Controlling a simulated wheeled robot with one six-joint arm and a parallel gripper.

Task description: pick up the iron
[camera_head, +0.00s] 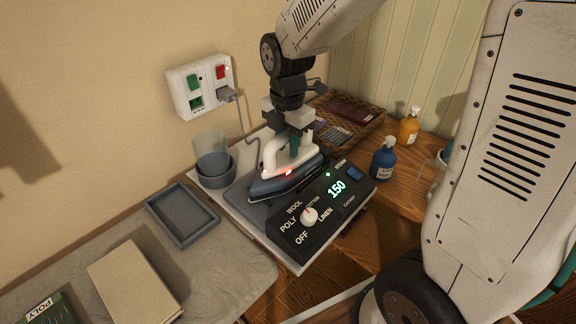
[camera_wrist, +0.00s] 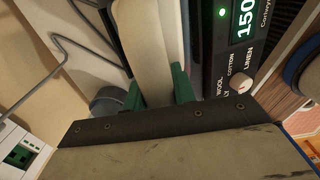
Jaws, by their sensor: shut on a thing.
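The iron (camera_head: 284,173) has a white handle and a dark blue body. It is at its station (camera_head: 320,205), a dark panel with a dial and a green 150 readout. A small red light glows on the iron. My gripper (camera_head: 291,146) comes down from above and is shut on the iron's handle. In the wrist view the green fingertips (camera_wrist: 157,88) sit on both sides of the pale handle (camera_wrist: 150,45). The iron's underside is hidden, so I cannot tell whether it touches the base.
A wall socket (camera_head: 201,86) holds the plug, its cord running down behind the iron. A cup (camera_head: 212,160), a grey tray (camera_head: 182,215) and a beige book (camera_head: 135,283) lie left. A wicker tray (camera_head: 365,134), blue bottle (camera_head: 384,158) and orange bottle (camera_head: 409,127) stand right.

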